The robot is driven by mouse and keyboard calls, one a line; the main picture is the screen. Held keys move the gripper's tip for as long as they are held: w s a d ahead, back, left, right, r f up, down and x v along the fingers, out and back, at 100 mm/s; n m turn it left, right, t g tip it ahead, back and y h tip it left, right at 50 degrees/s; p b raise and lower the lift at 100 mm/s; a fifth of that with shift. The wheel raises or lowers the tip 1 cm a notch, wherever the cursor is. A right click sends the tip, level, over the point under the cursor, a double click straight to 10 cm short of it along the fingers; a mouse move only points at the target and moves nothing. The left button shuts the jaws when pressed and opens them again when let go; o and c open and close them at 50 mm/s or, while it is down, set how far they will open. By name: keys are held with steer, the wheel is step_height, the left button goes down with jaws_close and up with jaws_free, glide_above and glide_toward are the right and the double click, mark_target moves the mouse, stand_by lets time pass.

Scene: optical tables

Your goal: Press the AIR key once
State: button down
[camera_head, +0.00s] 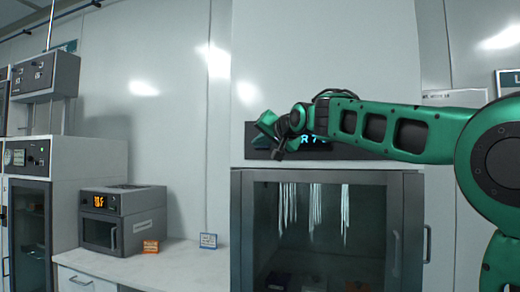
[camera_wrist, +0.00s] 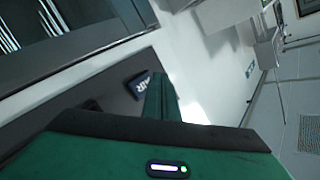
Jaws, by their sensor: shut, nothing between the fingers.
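The AIR key (camera_wrist: 139,86) is a small dark blue key with pale lettering on a dark panel in the wrist view. The same dark panel (camera_head: 325,153) shows in the head view as a strip above a glass-fronted cabinet, with lit cyan characters on it. My gripper (camera_head: 268,132) is in front of the panel's left part and hides some of it. In the wrist view my shut green gripper (camera_wrist: 158,96) reaches in beside the AIR key, just right of its lettering. Whether it touches the key cannot be told. The key cannot be made out in the head view.
The glass-fronted cabinet (camera_head: 238,225) stands directly below the panel. Left of it, a white counter (camera_head: 190,262) carries a grey oven (camera_head: 125,205) with an orange display and small orange and blue signs. The wall left of the panel is bare.

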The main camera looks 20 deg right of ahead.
steer(key=s+a, duration=0.2)
steer(key=shift+s, duration=0.3)
steer(key=shift+d, duration=0.1)
stand_by(0.6)
steer(key=s+d+f+g+h, duration=0.1)
steer(key=s+d+f+g, duration=0.3)
steer(key=f, duration=0.5)
steer(key=s+d+f+g+h, duration=0.1)
steer(key=s+d+f+h, duration=0.1)
steer(key=s+d+f, duration=0.6)
steer(key=s+d+f+g+h, duration=0.1)
steer(key=s+d+f+g, duration=0.25)
steer(key=f, duration=0.65)
steer(key=s+d+f+g, duration=0.1)
steer(key=s+f+g, duration=0.3)
steer(key=s+f, duration=0.8)
steer(key=s+d+f+g+y, duration=0.1)
steer(key=s+f+g, duration=0.3)
steer(key=s+f, duration=0.7)
steer(key=s, duration=0.9)
steer(key=shift+f+m+y, duration=0.3)
steer(key=shift+f+m, duration=0.1)
